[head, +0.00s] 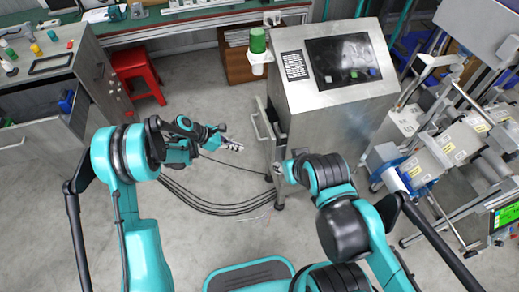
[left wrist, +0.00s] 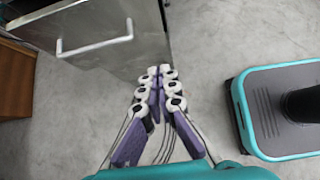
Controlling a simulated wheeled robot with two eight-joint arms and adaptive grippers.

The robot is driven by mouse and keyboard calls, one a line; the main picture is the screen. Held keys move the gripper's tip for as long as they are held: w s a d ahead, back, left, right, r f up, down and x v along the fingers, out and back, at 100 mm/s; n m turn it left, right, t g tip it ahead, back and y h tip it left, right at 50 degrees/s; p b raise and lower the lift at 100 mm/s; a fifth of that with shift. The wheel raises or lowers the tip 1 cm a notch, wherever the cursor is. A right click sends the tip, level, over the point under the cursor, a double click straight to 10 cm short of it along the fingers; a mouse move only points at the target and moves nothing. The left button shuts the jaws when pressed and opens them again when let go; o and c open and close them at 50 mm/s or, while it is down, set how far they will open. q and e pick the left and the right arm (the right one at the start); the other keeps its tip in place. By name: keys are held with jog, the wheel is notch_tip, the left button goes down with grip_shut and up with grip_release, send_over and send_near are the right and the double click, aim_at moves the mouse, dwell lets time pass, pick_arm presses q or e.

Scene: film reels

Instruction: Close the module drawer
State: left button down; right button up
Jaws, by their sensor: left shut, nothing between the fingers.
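A metal drawer with a bar handle (head: 255,127) stands out at the left side of the steel console (head: 335,95). Its grey front (left wrist: 115,20) and handle (left wrist: 95,46) fill the upper left of the left wrist view. My left gripper (head: 234,146) is shut and empty, left of and a little below the handle in the head view. In the left wrist view its closed fingertips (left wrist: 157,74) appear near the lower right edge of the front; contact cannot be told. My right gripper (head: 281,171) is near the console's lower left; its fingers are unclear.
Another open drawer (head: 40,125) with blue things inside is in the left bench. A red stool (head: 138,70) and a brown cabinet (head: 243,66) stand behind. Cables (head: 215,207) lie on the floor. Film equipment (head: 440,155) crowds the right. Floor left of the console is mostly clear.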

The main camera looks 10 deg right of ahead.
aim_at(275, 148)
pick_arm(q)
jog(key=b+x, duration=0.1)
jog(key=x, duration=0.3)
jog(key=d+r+b+x, duration=0.1)
jog(key=b+x, duration=0.1)
jog(key=x, duration=0.2)
jog(key=b+x, duration=0.1)
jog(key=x, duration=0.3)
jog(key=shift+d+r, duration=0.1)
jog(key=shift+d, duration=0.15)
jog(key=shift+d+r+b, duration=0.1)
jog(key=shift+d+b, duration=0.2)
jog(key=shift+d, duration=0.25)
jog(key=d, duration=0.5)
jog(key=shift+b, duration=0.4)
jog(key=shift+r, duration=0.1)
